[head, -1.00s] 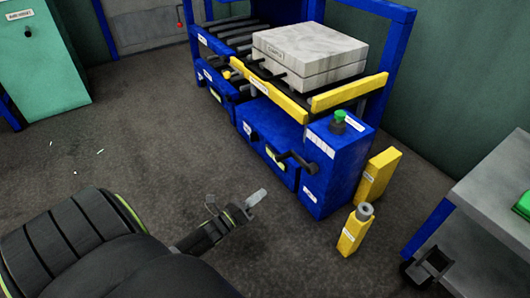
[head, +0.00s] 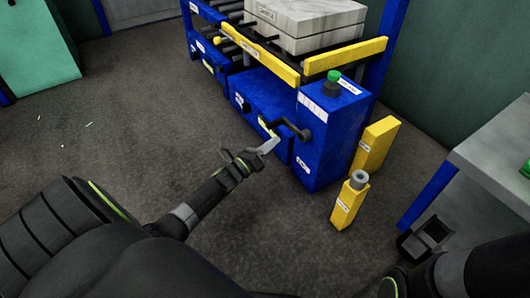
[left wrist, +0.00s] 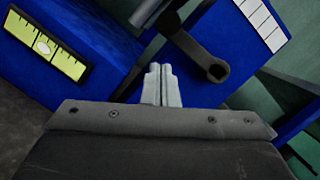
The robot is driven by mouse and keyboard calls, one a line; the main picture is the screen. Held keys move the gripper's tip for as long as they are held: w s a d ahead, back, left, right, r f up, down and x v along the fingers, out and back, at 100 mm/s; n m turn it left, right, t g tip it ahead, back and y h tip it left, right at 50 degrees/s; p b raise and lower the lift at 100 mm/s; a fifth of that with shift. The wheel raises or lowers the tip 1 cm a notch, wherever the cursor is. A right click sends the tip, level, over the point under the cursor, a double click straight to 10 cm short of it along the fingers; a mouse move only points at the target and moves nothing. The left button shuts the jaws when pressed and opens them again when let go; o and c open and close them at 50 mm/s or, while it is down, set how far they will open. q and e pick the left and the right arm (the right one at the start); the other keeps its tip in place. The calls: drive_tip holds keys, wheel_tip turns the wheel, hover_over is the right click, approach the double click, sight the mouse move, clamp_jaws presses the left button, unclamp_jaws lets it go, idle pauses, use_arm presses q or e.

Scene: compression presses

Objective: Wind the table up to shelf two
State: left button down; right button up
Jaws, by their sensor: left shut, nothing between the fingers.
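The blue lift table (head: 250,97) stands in the upper middle of the head view, with yellow rails and a pale marbled block (head: 305,22) on top. A black crank (head: 287,127) sticks out from its front near the blue control box (head: 335,135). My left gripper (head: 270,146) is shut and empty, just below and left of the crank. In the left wrist view the shut fingers (left wrist: 162,82) point toward the blue front, with the crank arm (left wrist: 197,46) just beyond. A yellow-green scale with a pale round marker (left wrist: 45,48) is at upper left.
A green button (head: 333,80) tops the control box. A yellow post (head: 347,205) and a yellow block (head: 374,145) stand right of it. A grey bench (head: 495,150) is at right. Open floor lies to the left.

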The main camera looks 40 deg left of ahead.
use_arm(q)
drive_tip(key=shift+w+a+r, duration=0.1)
drive_tip(key=shift+a+r, duration=0.2)
drive_tip(key=shift+r, duration=0.2)
drive_tip(key=shift+w+a+r, duration=0.1)
drive_tip(key=shift+a+r, duration=0.15)
drive_tip(key=shift+r, duration=0.2)
drive_tip(key=shift+w+a+r, duration=0.15)
drive_tip(key=shift+r, duration=0.2)
drive_tip(key=shift+w+a+r, duration=0.1)
drive_tip(key=shift+r, duration=0.35)
